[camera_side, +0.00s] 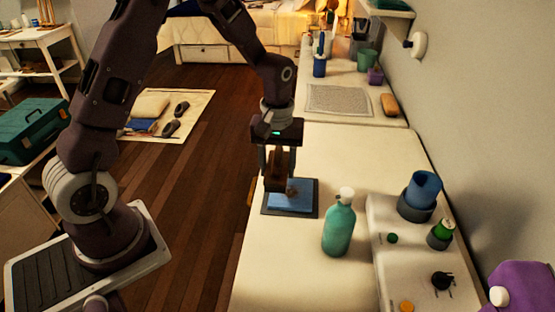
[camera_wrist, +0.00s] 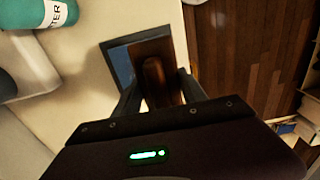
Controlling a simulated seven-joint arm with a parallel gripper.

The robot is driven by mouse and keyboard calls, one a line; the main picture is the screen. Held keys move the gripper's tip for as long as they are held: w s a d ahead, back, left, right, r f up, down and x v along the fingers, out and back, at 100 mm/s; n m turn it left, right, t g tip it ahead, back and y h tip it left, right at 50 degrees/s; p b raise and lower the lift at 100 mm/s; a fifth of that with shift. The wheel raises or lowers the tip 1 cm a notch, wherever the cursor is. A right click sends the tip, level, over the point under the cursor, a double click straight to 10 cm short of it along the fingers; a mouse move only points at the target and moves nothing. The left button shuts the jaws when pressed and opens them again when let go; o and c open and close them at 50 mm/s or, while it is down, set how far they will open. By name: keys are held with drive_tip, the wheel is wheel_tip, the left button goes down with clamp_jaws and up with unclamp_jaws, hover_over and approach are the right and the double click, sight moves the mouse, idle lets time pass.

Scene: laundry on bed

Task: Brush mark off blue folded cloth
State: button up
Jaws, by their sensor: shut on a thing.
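The blue folded cloth (camera_side: 288,199) lies on a dark square mat (camera_side: 268,212) near the left edge of the white surface. A small brownish mark (camera_side: 291,190) shows on the cloth. My gripper (camera_side: 277,180) is above the cloth, shut on a brown wooden brush (camera_side: 275,165). In the wrist view the brush (camera_wrist: 153,75) sits between the fingers and hides most of the cloth (camera_wrist: 122,68). The brush is at or just over the cloth; I cannot tell if it touches.
A teal bottle (camera_side: 339,228) stands close to the right of the mat. The white surface (camera_side: 365,150) is clear behind the mat. Its left edge drops to the wooden floor (camera_side: 200,220).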

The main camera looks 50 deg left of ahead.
sight(277, 156)
wheel_tip(277, 156, down, 4)
drive_tip(key=shift+f, duration=0.15)
drive_tip(key=shift+w+d, duration=0.45)
drive_tip(key=shift+d, duration=0.05)
drive_tip(key=shift+c, duration=0.7)
drive_tip(key=shift+w+d+f, duration=0.2)
drive_tip(key=shift+w+d, duration=1.75)
drive_tip(key=shift+s+a, duration=2.45)
drive_tip(key=shift+a, duration=0.05)
drive_tip(key=shift+w+d, duration=2.45)
drive_tip(key=shift+d, duration=0.05)
drive_tip(key=shift+s+a, duration=2.5)
drive_tip(key=shift+r, duration=4.05)
drive_tip(key=shift+d, duration=0.1)
